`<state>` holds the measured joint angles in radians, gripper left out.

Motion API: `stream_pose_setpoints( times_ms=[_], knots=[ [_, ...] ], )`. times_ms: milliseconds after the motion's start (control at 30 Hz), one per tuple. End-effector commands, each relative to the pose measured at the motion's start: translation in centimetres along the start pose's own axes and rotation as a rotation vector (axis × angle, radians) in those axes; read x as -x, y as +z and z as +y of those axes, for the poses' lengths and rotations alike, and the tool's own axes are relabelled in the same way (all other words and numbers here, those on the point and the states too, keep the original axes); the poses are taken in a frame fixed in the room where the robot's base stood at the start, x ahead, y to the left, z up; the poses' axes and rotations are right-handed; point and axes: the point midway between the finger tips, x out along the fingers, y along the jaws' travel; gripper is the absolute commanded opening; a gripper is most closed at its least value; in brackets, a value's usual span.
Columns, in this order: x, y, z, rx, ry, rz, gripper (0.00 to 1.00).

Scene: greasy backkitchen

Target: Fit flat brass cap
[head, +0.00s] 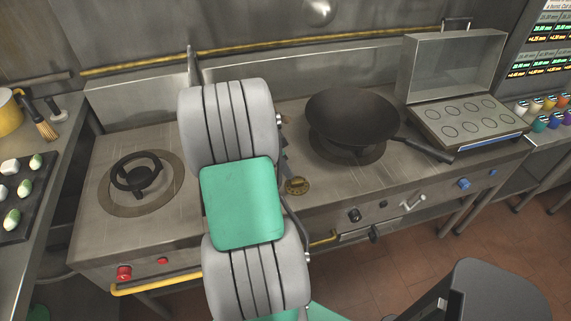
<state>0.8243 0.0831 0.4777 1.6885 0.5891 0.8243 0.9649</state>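A small round brass piece (298,186) with dark markings, which looks like the flat brass cap, shows on the steel stove top (330,192) near its front edge. It is just right of my grey and teal arm. I cannot tell whether it lies loose or sits in a fitting. My arm rises through the middle of the head view and covers the stove between the two burners. The fingers of my gripper are not clearly seen. Thin dark parts show along the arm's right edge, close to the brass piece, but I cannot tell what they are.
A black wok (352,118) stands on the right burner, its handle pointing front right. The left burner (138,176) is bare. An open steel case (465,122) with round recesses stands at the right. A dark tray (22,200) with white and green pieces is far left. A yellow rail (150,284) runs along the front.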

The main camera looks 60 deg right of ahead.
Motion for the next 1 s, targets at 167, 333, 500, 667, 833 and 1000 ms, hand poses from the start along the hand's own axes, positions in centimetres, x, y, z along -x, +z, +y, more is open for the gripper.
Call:
stream_pose_setpoints(
  times_ms=[167, 333, 500, 667, 833, 1000],
  knots=[
    [0.1, -0.6, -0.2, -0.185, -0.008, 0.016, 0.29],
    [-1.1, -0.4, -0.2, -0.188, -0.008, 0.014, 0.29],
    [-3.5, -0.4, -0.2, -0.187, -0.007, 0.014, 0.29],
    [-6.1, -0.3, -0.3, -0.185, -0.008, 0.013, 0.29],
    [-7.7, -0.5, -0.3, -0.184, -0.01, 0.014, 0.29],
    [-7.6, -0.6, -0.3, -0.183, -0.009, 0.013, 0.23]
  ],
)
